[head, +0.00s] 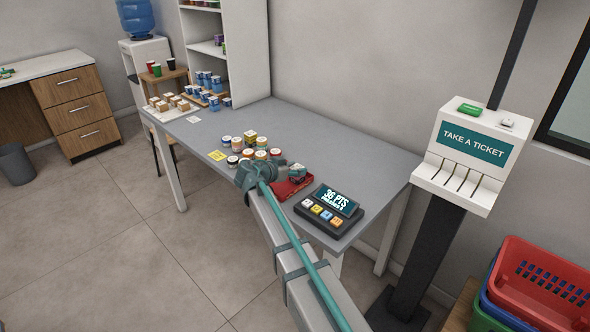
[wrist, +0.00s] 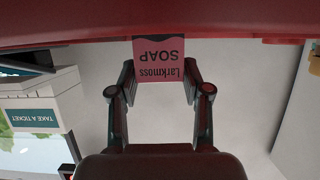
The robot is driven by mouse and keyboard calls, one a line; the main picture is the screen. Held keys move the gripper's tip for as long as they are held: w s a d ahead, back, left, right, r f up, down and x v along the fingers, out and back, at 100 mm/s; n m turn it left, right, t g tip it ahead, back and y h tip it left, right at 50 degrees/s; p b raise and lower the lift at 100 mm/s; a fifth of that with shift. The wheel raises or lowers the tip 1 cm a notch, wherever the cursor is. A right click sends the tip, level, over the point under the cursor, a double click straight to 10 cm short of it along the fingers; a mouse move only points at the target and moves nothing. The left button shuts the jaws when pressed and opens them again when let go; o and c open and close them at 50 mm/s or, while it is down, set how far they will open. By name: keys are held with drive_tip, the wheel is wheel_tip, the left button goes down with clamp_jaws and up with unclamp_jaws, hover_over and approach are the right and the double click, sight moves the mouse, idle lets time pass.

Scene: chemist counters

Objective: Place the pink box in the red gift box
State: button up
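The pink box (wrist: 160,62), lettered "Larkmoss SOAP", shows upside down in the wrist view, between the two fingers of my gripper (wrist: 160,76). The fingers lie close along both its sides and appear shut on it. The red gift box (head: 289,188) stands on the grey table, left of the points display. In the head view my gripper (head: 297,173) is over or at this gift box, and I cannot make out the pink box there. A broad red surface fills the top of the wrist view, close to the pink box; whether they touch is unclear.
Several jars (head: 249,153) stand just left of my gripper, with a yellow note (head: 217,155) beside them. The points display (head: 328,209) is close on the right. The grey table (head: 325,150) is clear behind. A ticket stand (head: 467,150) stands farther right.

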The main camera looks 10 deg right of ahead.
drive_tip(key=shift+o, duration=1.1)
drive_tip(key=shift+r, duration=0.1)
drive_tip(key=shift+r+p, duration=0.15)
drive_tip(key=shift+p, duration=0.15)
drive_tip(key=b+v, duration=0.2)
drive_tip(key=v, duration=1)
